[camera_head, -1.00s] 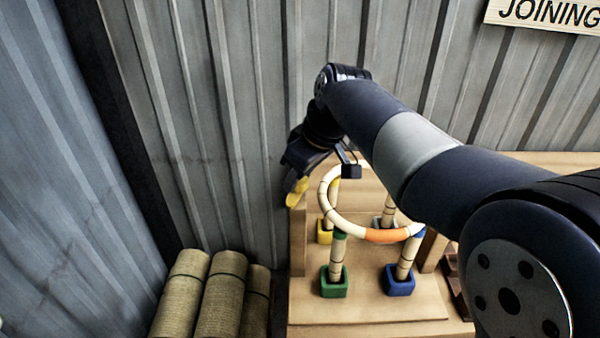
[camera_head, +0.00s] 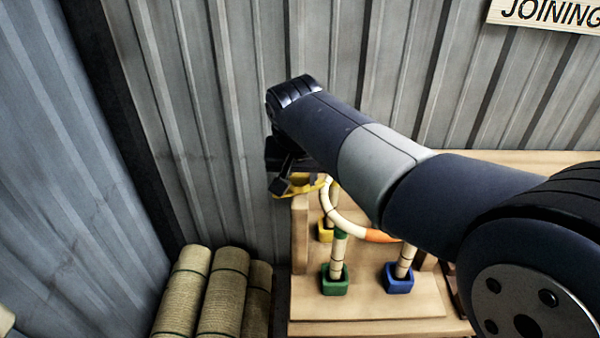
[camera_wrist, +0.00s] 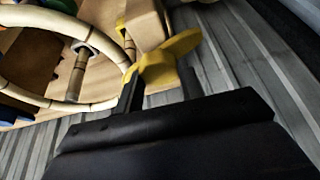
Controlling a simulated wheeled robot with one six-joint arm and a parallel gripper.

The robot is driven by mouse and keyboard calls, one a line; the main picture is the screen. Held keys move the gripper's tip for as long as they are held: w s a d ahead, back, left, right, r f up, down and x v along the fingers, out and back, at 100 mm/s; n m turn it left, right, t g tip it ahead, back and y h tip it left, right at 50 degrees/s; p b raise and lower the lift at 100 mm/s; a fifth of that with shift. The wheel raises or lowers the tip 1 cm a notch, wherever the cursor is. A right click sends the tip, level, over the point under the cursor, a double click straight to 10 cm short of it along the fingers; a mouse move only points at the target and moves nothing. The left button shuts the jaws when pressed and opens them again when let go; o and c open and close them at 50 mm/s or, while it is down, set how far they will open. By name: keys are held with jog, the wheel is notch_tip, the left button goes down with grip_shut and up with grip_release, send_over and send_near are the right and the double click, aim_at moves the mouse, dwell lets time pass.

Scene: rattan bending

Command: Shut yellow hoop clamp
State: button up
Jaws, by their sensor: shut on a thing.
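The yellow hoop clamp (camera_head: 307,184) sits at the upper left of the wooden stand, beside the rim of the cream hoop (camera_head: 336,216). In the wrist view the clamp's yellow lever (camera_wrist: 168,62) lies between the two dark fingers of my gripper (camera_wrist: 158,84), which is shut on it. The yellow part reaches up along a wooden block (camera_wrist: 146,24). The hoop's rim (camera_wrist: 113,94) passes close to the left finger; I cannot tell whether the clamp grips it. In the head view my gripper (camera_head: 284,180) is partly hidden by my wrist.
A corrugated metal wall (camera_head: 215,110) is close behind.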

jog(key=shift+a+m+h, duration=0.1)
jog(key=shift+m+h, duration=0.6)
jog(key=shift+m, duration=1.3)
jog(key=shift+g, duration=0.3)
jog(key=o, duration=1)
jog(key=v, duration=1)
jog(key=shift+r, duration=0.35)
jog(key=shift+s+a, duration=0.15)
